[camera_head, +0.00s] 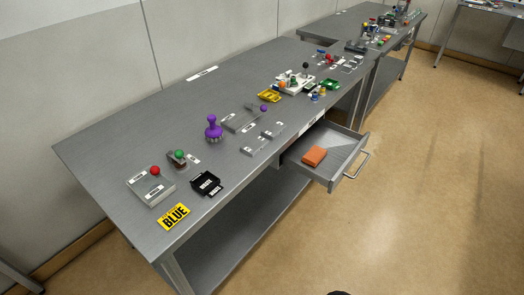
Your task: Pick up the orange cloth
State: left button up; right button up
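The orange cloth (314,156) lies folded in the open drawer (345,148) under the table's front edge. It rests toward the left part of the drawer floor, and nothing covers it. Neither of my grippers shows in the head view. A small dark shape at the bottom edge is too cut off to tell.
The drawer handle (358,165) juts out over the floor. The floor (430,190) in front is clear.

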aim_at(315, 154)
jog(key=i+l+u, duration=0.15)
jog(key=l+u, duration=0.65)
jog(key=l, duration=0.25)
jog(key=l+u, duration=0.4)
jog(key=l, duration=0.2)
jog(key=l+u, duration=0.35)
jog(key=l, duration=0.25)
